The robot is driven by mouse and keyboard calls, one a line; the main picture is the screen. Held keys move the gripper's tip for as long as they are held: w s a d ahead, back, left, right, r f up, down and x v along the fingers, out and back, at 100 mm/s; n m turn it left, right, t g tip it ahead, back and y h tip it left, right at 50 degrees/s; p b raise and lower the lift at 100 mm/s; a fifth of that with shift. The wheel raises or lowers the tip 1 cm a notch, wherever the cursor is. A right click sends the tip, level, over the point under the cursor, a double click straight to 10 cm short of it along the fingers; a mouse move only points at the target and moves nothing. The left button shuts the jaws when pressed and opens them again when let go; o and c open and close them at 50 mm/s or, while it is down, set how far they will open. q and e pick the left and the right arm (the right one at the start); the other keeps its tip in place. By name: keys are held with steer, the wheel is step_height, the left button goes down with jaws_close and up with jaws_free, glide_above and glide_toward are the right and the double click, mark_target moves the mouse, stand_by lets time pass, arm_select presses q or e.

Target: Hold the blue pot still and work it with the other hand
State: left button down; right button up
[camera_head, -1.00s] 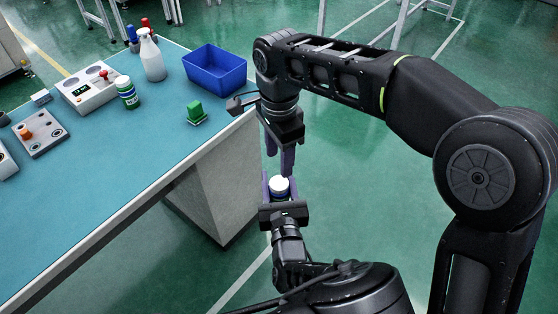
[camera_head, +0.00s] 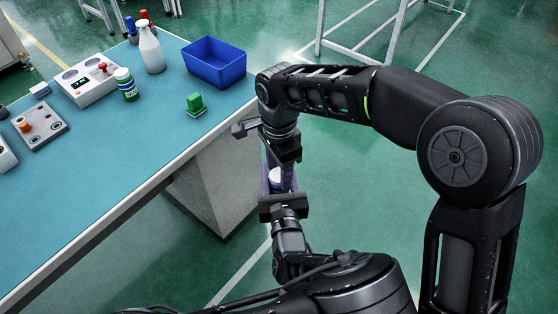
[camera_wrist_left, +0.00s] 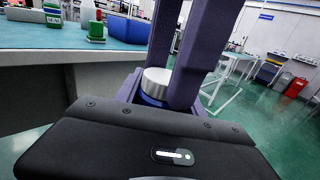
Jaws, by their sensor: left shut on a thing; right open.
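The blue pot (camera_wrist_left: 153,98) has a pale, flat lid (camera_wrist_left: 157,79) and stands upright between my left gripper's fingers. In the head view its white lid (camera_head: 275,175) shows, and its body is mostly hidden. My left gripper (camera_head: 277,184) is shut on the pot, off the table's right edge and above the floor. My right gripper (camera_head: 283,168) is open and points down from above. In the left wrist view its two purple fingers (camera_wrist_left: 187,60) reach down to the lid, one beside it and one partly in front. I cannot tell if they touch it.
The blue-green table (camera_head: 120,165) carries a blue bin (camera_head: 215,65), a green block (camera_head: 195,104), a white bottle (camera_head: 151,48), a green-labelled jar (camera_head: 126,86) and control boxes (camera_head: 85,82). My arms are over open floor (camera_head: 240,265) right of it.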

jaws_close()
steer(key=shift+o, duration=1.4)
jaws_free()
steer(key=shift+r, duration=2.2)
